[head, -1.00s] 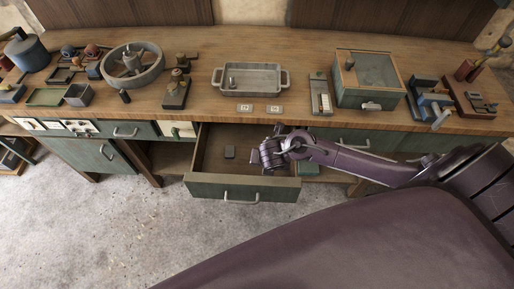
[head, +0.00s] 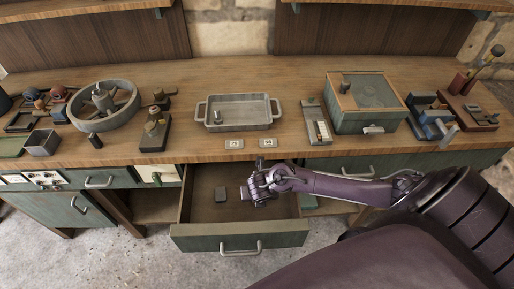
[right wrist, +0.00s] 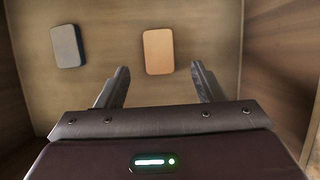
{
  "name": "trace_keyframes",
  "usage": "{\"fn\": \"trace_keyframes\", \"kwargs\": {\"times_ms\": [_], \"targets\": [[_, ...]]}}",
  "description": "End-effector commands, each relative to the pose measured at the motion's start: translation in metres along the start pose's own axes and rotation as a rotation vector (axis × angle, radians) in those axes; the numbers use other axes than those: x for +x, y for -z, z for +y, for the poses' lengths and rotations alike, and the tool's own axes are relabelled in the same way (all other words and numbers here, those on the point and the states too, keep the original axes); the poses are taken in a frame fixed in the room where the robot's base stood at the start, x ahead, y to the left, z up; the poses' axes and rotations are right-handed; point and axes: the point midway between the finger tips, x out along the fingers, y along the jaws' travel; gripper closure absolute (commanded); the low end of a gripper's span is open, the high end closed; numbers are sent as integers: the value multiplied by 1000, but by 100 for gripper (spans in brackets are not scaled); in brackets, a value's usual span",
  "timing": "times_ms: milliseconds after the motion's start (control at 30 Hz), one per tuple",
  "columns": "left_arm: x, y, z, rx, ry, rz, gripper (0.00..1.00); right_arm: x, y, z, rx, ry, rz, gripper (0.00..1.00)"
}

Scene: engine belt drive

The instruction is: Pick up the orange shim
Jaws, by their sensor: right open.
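The orange shim (right wrist: 158,51) lies flat on the floor of the open drawer in the right wrist view, just beyond and between my open fingers. In the head view my gripper and wrist hide it. My right gripper (right wrist: 158,84) is open and empty, pointing down into the drawer; it also shows in the head view (head: 256,190). My left gripper is not in view.
The open drawer (head: 240,238) has walls close around my right gripper. Above it, the bench holds a metal tray (head: 238,123), two small labelled cards, a green box (head: 352,118) and a large pulley wheel (head: 128,112).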

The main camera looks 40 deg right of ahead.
Motion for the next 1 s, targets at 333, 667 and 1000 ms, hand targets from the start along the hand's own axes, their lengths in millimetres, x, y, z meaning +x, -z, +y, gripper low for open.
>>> {"fn": "trace_keyframes", "kwargs": {"times_ms": [333,667,1000], "targets": [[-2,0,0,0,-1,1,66,43,-2,0,1,0,-1,38],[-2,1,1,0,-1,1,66,45,-2,0,0,0,-1,47],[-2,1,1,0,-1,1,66,45,-2,0,0,0,-1,92]]}}
